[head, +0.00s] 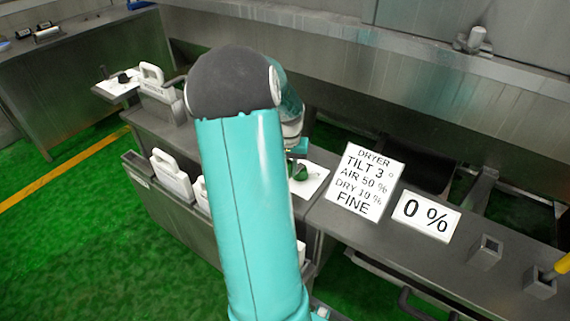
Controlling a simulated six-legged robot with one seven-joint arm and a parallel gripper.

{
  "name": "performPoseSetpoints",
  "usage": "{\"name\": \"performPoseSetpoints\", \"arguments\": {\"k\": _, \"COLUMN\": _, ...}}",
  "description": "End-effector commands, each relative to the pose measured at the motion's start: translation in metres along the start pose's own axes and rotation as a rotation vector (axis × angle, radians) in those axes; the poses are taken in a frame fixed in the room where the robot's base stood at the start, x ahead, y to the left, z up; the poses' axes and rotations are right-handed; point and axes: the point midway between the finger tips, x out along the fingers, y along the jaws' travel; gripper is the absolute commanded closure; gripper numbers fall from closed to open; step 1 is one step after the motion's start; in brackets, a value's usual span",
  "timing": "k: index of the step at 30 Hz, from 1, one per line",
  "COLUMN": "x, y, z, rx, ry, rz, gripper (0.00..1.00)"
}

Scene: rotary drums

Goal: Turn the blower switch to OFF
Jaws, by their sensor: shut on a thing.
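My teal arm rises through the middle of the head view and bends down behind its dark elbow. My gripper (297,158) shows only in part beside the arm, low over a white switch plate (314,182). It is shut on the dark green switch knob (300,173) on that plate. The fingers are small and partly hidden by my arm. A similar dark knob (123,78) sits on another white plate (106,89) at the far left. No OFF marking or switch name is legible, so I cannot tell which way the knob points.
A sign (365,182) reads "DRYER TILT 3°, AIR 50 %, DRY 10 %, FINE". Beside it a sign (426,218) reads "0 %". White handled pieces (172,178) stand at the left. Square metal sockets (486,252) and a yellow-handled part (556,268) are at the right. Green floor is clear at left.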

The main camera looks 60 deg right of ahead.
Motion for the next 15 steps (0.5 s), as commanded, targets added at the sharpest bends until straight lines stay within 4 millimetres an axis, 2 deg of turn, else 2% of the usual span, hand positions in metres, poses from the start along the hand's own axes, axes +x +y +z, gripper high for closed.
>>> {"name": "performPoseSetpoints", "arguments": {"k": 15, "x": -0.001, "y": 0.028, "z": 0.011, "rx": -0.488, "ry": 0.002, "rz": 0.000, "gripper": 1.00}}
